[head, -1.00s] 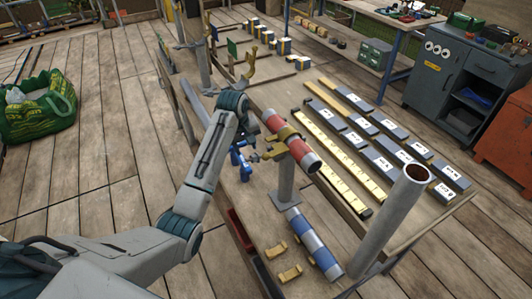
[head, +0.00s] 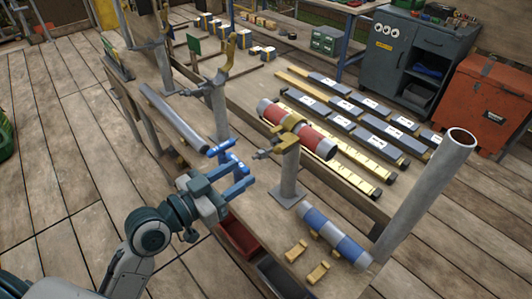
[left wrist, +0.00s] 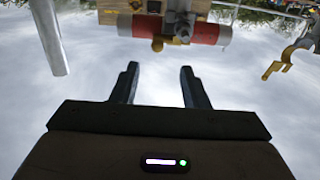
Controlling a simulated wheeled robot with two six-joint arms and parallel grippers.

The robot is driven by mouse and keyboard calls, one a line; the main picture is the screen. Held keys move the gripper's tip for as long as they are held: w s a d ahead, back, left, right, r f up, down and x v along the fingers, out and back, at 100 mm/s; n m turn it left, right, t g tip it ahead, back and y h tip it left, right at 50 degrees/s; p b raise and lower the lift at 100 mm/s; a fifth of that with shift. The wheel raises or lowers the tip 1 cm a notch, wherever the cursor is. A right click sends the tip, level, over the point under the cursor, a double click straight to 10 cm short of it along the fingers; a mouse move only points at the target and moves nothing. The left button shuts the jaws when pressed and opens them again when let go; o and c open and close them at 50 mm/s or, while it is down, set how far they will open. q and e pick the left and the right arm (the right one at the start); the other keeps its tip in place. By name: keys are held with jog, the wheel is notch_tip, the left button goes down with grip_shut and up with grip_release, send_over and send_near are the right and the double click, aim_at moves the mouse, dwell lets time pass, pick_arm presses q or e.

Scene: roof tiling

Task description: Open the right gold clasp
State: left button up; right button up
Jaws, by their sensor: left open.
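A gold clasp (head: 290,131) sits across the middle of a red pipe with pale bands (head: 318,143) on a grey post, and looks closed around it. A grey and gold latch part (head: 263,154) sticks out on its left side. Another gold clasp (head: 232,45), farther back on its own post, stands open and empty. My left gripper (head: 235,168) is open and empty, left of the red pipe's clasp and apart from it. In the left wrist view the red pipe (left wrist: 205,32) and its clasp (left wrist: 153,25) lie beyond the open fingers (left wrist: 160,85). My right gripper is not in view.
A grey pipe (head: 172,117) lies behind my left gripper. A blue and white pipe (head: 336,236) and two small gold brackets (head: 295,250) lie at the bench front. A tall grey tube (head: 425,195) rises on the right. Labelled grey blocks (head: 378,128) fill the board behind.

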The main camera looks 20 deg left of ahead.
aim_at(275, 149)
pick_arm(q)
jog(key=p+x, duration=0.1)
jog(key=x, duration=0.4)
jog(key=p+x, duration=0.2)
jog(key=x, duration=0.3)
jog(key=shift+s+d+r, duration=0.1)
jog(key=shift+d+r, duration=0.05)
jog(key=shift+r, duration=0.1)
jog(key=shift+w+d, duration=0.25)
jog(key=shift+w, duration=0.15)
jog(key=shift+f, duration=0.1)
grip_shut()
